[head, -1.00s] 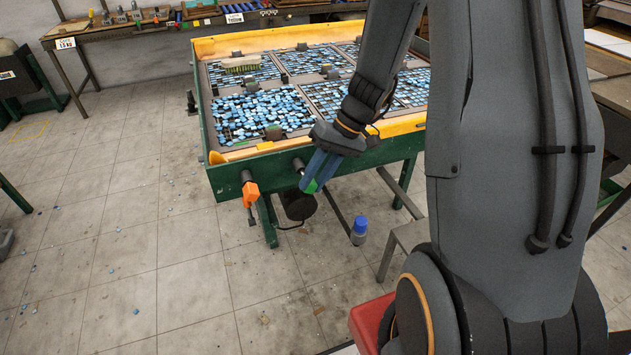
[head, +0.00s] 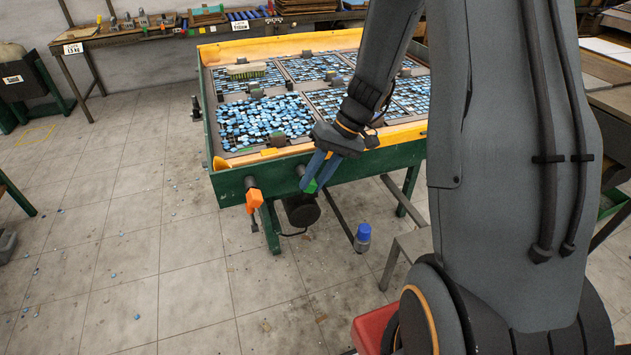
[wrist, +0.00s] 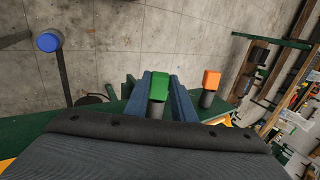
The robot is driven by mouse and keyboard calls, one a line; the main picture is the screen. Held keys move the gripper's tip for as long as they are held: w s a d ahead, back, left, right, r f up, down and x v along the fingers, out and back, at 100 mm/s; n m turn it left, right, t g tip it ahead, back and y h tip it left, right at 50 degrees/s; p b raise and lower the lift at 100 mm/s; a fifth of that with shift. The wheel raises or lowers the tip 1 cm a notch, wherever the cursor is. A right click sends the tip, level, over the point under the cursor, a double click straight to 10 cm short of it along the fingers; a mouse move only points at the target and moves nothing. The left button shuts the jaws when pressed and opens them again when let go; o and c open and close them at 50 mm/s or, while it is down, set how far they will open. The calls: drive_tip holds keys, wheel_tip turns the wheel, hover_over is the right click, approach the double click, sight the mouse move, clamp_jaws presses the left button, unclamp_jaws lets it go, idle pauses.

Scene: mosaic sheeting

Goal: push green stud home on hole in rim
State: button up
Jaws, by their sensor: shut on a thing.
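My gripper (head: 309,181) is shut on the green stud (wrist: 159,86), with a blue finger on each side of it. The stud's green end also shows in the head view (head: 311,187), partly covered by the fingers. A dark cylinder (wrist: 155,111) is in line with the green stud in the wrist view, toward the table rim. The green front rim (head: 232,186) of the table lies just behind the fingertips. A dark round fitting (head: 300,170) on the rim is at the fingers' left. The hole itself is hidden, and I cannot tell how deep the stud sits.
An orange-ended stud (head: 254,198) sticks out of the rim to the left, close to the fingers in the wrist view. The tray's blue tiles (head: 262,118) lie behind.

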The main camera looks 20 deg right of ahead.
drive_tip(key=shift+w, duration=0.3)
drive_tip(key=o, duration=1.1)
drive_tip(key=shift+o, duration=0.2)
drive_tip(key=b+v, duration=0.1)
drive_tip(key=v, duration=0.7)
drive_tip(key=shift+b, duration=0.3)
